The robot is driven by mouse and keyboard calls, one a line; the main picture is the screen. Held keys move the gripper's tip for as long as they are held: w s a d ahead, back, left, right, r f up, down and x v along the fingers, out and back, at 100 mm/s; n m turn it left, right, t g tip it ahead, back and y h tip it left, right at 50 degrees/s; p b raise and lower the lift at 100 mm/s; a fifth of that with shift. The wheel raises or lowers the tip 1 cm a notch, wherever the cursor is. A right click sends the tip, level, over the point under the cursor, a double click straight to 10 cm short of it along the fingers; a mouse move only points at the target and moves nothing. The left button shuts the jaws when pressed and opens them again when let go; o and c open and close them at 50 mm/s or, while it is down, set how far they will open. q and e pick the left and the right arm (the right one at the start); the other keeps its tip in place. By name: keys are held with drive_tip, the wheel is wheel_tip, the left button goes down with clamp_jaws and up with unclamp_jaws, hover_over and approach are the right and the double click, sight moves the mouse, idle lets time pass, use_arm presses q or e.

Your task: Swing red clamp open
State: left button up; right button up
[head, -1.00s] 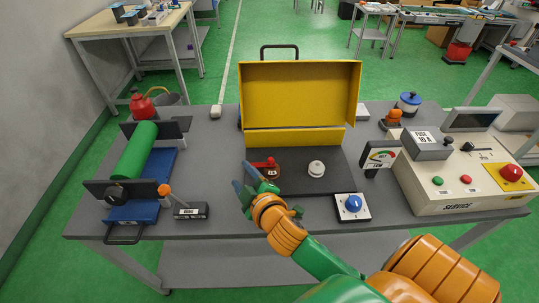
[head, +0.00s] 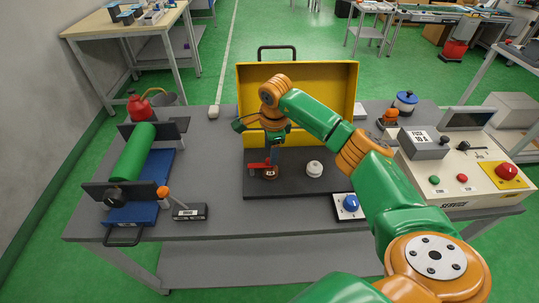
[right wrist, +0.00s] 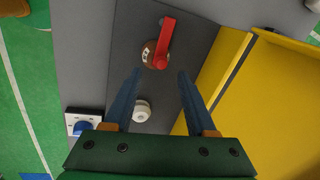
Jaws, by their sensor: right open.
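The red clamp (head: 262,164) is a short red lever on a round brown base, on the dark plate (head: 294,184) in front of the yellow box. In the head view its bar points left from the base. In the right wrist view the red clamp (right wrist: 166,42) lies ahead of the fingertips, near the top. My right gripper (head: 273,158) hangs just above the clamp, pointing down. In the right wrist view its two blue fingers (right wrist: 159,73) are wide apart with nothing between the tips. My left gripper is not in view.
A white knob (head: 314,169) stands right of the clamp. The open yellow box (head: 318,88) stands right behind. A blue button (head: 350,203) sits front right, the control console (head: 450,182) at far right. A green cylinder (head: 134,151) lies in a holder at left.

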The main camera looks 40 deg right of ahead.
drive_tip(key=f, duration=0.3)
drive_tip(key=shift+w, duration=0.4)
drive_tip(key=shift+d+f, duration=0.15)
drive_tip(key=shift+f, duration=0.3)
drive_tip(key=shift+r, duration=0.1)
clamp_jaws()
